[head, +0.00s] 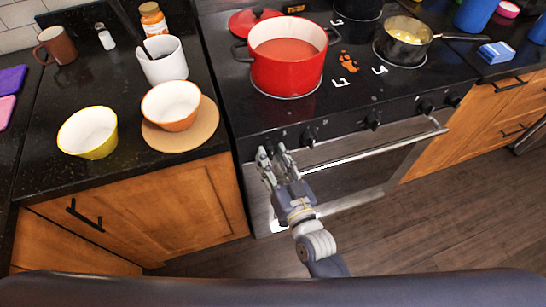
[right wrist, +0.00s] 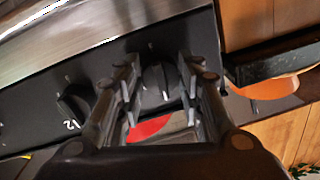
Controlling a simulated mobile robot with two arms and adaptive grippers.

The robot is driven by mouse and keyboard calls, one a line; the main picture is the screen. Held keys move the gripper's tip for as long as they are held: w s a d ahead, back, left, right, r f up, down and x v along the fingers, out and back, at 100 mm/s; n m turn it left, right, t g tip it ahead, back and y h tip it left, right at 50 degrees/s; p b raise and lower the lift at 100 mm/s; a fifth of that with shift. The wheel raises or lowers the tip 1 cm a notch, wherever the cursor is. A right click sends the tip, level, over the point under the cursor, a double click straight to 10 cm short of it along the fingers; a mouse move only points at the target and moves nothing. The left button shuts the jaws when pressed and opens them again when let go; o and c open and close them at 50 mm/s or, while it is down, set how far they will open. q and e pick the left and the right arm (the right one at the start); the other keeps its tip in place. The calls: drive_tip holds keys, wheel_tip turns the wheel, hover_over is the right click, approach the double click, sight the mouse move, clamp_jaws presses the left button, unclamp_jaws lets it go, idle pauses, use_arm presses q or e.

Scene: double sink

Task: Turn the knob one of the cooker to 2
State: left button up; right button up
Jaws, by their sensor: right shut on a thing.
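The cooker (head: 350,100) has a row of black knobs along its front panel. My right gripper (head: 271,157) is at the leftmost knob, which it mostly hides in the head view. In the right wrist view the fingers of my right gripper (right wrist: 160,88) are closed on both sides of that black knob (right wrist: 154,82). The number its pointer marks cannot be read. A second knob (head: 309,137) is just right of the gripper; it also shows in the right wrist view (right wrist: 74,101), with a white "2" beside it. My left gripper is not in view.
A red pot (head: 288,72) and a saucepan (head: 405,45) with yellow contents stand on the cooktop. The oven handle (head: 375,145) runs below the knobs, close to my right gripper. Bowls (head: 88,133) and a white mug (head: 162,62) stand on the left counter.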

drive_tip(key=m, duration=0.5)
drive_tip(key=shift+a+m+t, duration=0.1)
drive_tip(key=shift+m+t, duration=0.2)
drive_tip(key=shift+m, duration=0.1)
drive_tip(key=m, duration=0.5)
drive_tip(key=shift+m, duration=0.4)
drive_tip(key=m, duration=0.3)
drive_tip(key=m+h+b, duration=0.1)
drive_tip(key=m, duration=0.2)
drive_tip(key=shift+a+r+m+t, duration=0.1)
drive_tip(key=shift+m+t, duration=0.2)
drive_tip(key=shift+m, duration=0.1)
drive_tip(key=m+b, duration=0.1)
drive_tip(key=m, duration=0.4)
drive_tip(key=shift+r+m+h, duration=0.15)
drive_tip(key=shift+m+h, duration=0.15)
drive_tip(key=shift+m, duration=0.1)
drive_tip(key=shift+b, duration=0.3)
drive_tip(key=o, duration=1.1)
